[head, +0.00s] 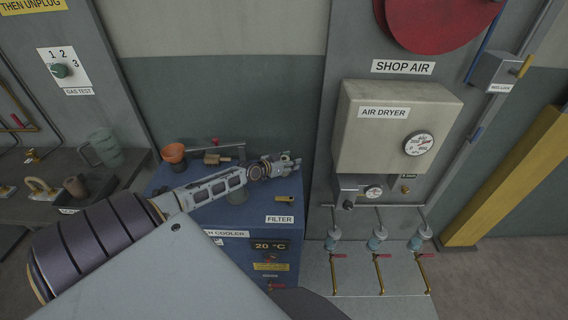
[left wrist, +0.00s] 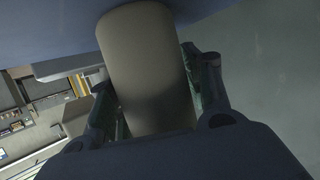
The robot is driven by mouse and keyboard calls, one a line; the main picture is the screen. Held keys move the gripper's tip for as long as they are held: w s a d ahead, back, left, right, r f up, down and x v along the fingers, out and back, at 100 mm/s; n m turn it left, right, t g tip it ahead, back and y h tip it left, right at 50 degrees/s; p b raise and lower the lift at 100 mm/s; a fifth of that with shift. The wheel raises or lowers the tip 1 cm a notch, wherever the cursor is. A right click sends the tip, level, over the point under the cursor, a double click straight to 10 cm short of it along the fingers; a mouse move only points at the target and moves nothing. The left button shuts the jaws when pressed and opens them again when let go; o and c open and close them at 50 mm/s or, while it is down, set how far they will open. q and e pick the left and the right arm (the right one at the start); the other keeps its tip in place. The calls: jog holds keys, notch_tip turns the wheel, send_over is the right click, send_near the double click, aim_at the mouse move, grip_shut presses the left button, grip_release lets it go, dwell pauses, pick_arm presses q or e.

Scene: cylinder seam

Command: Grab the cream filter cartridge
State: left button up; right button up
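A cream-grey cylinder, which looks like the filter cartridge (left wrist: 148,65), fills the middle of the left wrist view, its far end against a blue surface. My left gripper (left wrist: 152,90) has one finger on each side of it, close to its sides. I cannot tell whether the fingers press on it. In the head view my left arm reaches in from the left, and the gripper (head: 288,162) is over the blue cooler (head: 228,216), near its right edge. My right gripper is not in view.
On the cooler top are an orange funnel cup (head: 173,153) and a brown piece (head: 216,159). A wall panel with the air dryer (head: 380,140) stands close on the right. A green mug (head: 102,149) is on the left bench.

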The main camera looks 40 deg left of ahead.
pick_arm(q)
jog(key=c, duration=0.8)
jog(key=shift+c, duration=0.2)
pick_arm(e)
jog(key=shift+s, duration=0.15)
pick_arm(q)
jog(key=shift+r, duration=0.1)
jog(key=shift+r+p, duration=0.45)
jog(key=shift+r, duration=0.4)
notch_tip(320, 180, up, 7)
jog(key=shift+f+p, duration=0.1)
jog(key=shift+p, duration=0.55)
jog(key=shift+c, duration=0.2)
jog(key=shift+r, duration=0.65)
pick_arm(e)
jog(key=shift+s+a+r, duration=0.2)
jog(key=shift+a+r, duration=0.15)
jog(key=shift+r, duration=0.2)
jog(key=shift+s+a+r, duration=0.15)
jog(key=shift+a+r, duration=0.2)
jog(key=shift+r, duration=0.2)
